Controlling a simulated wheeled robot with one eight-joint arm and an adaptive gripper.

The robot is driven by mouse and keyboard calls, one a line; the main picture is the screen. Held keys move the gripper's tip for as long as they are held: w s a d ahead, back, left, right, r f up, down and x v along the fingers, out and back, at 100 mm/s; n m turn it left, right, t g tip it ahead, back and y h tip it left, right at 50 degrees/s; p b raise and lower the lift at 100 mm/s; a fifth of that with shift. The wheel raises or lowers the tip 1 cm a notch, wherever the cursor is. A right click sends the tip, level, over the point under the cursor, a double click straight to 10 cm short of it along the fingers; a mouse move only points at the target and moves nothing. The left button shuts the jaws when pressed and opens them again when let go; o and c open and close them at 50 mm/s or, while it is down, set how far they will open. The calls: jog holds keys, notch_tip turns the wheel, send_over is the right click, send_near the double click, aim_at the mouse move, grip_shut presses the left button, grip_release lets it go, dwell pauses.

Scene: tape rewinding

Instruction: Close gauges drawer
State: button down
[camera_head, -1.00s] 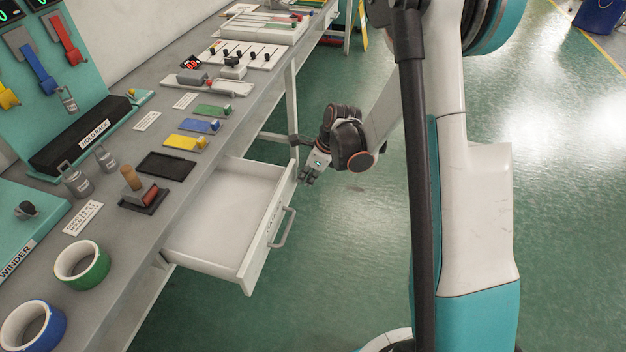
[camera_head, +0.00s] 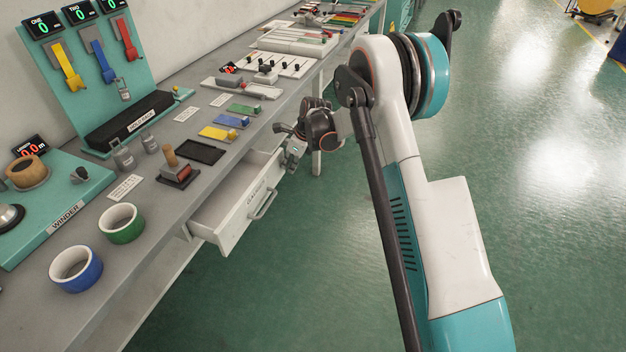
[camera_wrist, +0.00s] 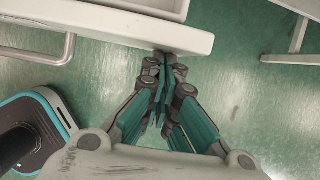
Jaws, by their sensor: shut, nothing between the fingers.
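The gauges drawer (camera_head: 236,224) is a white drawer under the bench edge with a labelled front and a grey bar handle. It stands partly out, with a strip of its inside showing. Its front panel (camera_wrist: 120,28) also crosses the top of the wrist view, with the handle (camera_wrist: 45,52) at the left. My gripper (camera_head: 291,164) is shut and empty at the far end of the drawer front. In the wrist view my gripper's fingertips (camera_wrist: 163,62) are together right at the lower edge of the front panel, touching or nearly touching it.
The bench top above carries yellow (camera_head: 217,133), blue (camera_head: 231,121) and green (camera_head: 243,109) blocks, a black tray (camera_head: 200,151) and a wooden-handled stamp (camera_head: 176,166). Green (camera_head: 121,224) and blue (camera_head: 76,270) tape rolls stand nearer. A white bench leg (camera_wrist: 297,35) shows at right. Floor beside the drawer is clear.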

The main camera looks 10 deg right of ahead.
send_over(262, 167)
jog(key=shift+d+p, duration=0.1)
jog(key=shift+p, duration=0.25)
